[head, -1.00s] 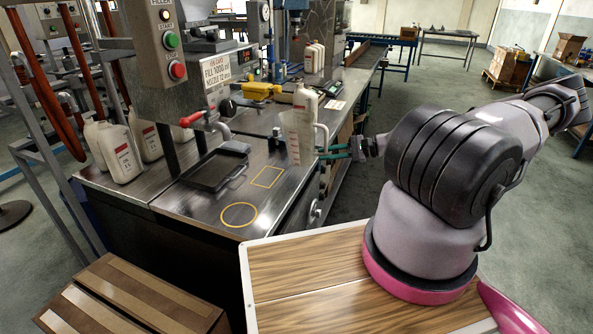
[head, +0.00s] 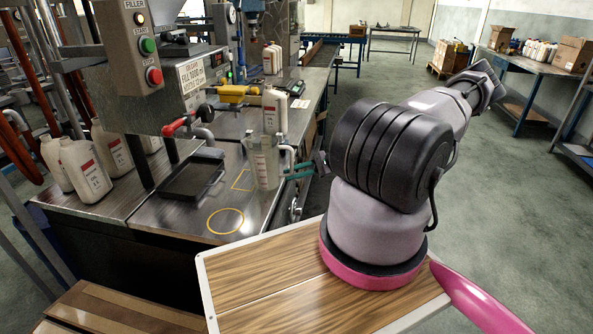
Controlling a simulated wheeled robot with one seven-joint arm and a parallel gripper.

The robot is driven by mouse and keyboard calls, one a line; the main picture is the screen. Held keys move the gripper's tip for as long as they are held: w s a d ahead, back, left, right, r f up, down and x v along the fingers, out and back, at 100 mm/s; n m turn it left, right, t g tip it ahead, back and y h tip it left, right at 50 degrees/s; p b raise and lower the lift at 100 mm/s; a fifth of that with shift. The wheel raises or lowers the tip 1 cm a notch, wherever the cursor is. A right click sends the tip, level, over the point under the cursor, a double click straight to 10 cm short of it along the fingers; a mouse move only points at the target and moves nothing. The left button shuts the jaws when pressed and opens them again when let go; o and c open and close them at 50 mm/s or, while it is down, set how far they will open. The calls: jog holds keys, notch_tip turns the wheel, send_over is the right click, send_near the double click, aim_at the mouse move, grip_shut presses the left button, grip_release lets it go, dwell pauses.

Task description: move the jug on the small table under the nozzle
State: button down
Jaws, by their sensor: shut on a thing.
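The clear jug (head: 263,165) is upright over the steel table (head: 170,215), near its right edge, in front of the right part of the yellow square outline (head: 240,182). I cannot tell whether its base touches the surface. My gripper (head: 296,171), with green fingers, comes from the right and is shut on the jug at its handle side; the fingertips are partly hidden. The nozzle (head: 206,137), a grey spout by a red-handled valve, is left of the jug, above the back of the black tray (head: 190,178).
A yellow circle outline (head: 225,221) marks clear steel at the front. A white bottle (head: 274,110) stands behind the jug. White bottles (head: 85,170) stand at the left. The filler's button box (head: 135,45) overhangs the table. A cardboard box (head: 572,52) is on the far right bench.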

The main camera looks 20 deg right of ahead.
jog(key=shift+w+a+f, duration=0.25)
jog(key=shift+a+f, duration=0.1)
jog(key=shift+f, duration=0.2)
jog(key=shift+w+a+f, duration=0.1)
jog(key=shift+w+a, duration=0.65)
jog(key=shift+a, duration=0.25)
jog(key=shift+w+a+f, duration=0.1)
jog(key=shift+w+a, duration=0.6)
jog(key=shift+a, duration=0.35)
jog(key=shift+w+a, duration=0.75)
jog(key=shift+a, duration=0.25)
jog(key=shift+f, duration=0.1)
jog(key=c, duration=0.7)
grip_release()
jog(key=shift+c, duration=0.2)
jog(key=shift+d, duration=0.1)
